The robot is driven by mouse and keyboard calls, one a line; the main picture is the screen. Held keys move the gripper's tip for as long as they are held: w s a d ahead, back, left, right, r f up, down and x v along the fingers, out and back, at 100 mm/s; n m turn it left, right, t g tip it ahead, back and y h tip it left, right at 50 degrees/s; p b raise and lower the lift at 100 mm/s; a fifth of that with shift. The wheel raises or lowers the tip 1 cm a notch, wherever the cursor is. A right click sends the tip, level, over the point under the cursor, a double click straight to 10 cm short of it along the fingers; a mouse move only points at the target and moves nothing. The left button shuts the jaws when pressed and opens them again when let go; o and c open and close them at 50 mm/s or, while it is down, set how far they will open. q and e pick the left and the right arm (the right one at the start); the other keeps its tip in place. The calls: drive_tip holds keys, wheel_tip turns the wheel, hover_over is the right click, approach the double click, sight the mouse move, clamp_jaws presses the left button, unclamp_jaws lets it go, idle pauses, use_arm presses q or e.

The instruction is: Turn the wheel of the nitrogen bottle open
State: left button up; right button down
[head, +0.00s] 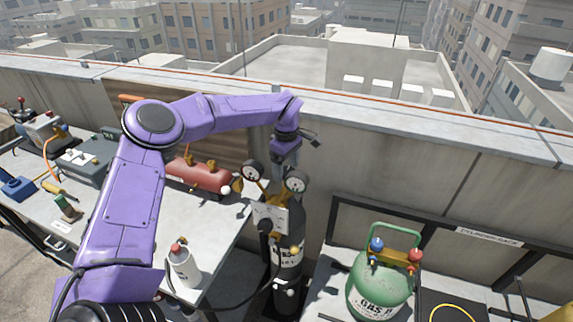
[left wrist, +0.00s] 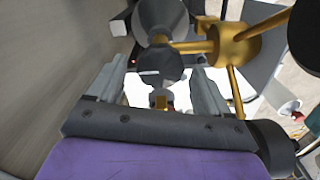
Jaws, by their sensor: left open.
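The nitrogen bottle (head: 289,258) is a dark cylinder with a white-lettered label, upright between the bench and the cylinder rack. A brass regulator with two round gauges (head: 253,170) sits at its top. My left gripper (head: 287,158) is above the bottle's top, just behind the gauges, pointing down. In the left wrist view its two grey fingers (left wrist: 160,80) are apart, with a dark rounded part (left wrist: 160,64) showing between them. I cannot tell whether this is the wheel or whether the fingers touch it. The wheel is not clearly visible in the head view. My right gripper is out of view.
A grey bench (head: 221,222) on the left holds a red tank (head: 199,175), a white bottle (head: 184,267) and tools. A green gas cylinder (head: 381,286) stands at the right. The concrete parapet (head: 400,170) runs close behind my left gripper.

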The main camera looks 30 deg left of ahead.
use_arm(q)
drive_tip(key=shift+f, duration=0.2)
drive_tip(key=shift+d, duration=0.2)
drive_tip(key=shift+a, duration=0.1)
drive_tip(key=c, duration=1)
drive_tip(key=shift+c, duration=0.2)
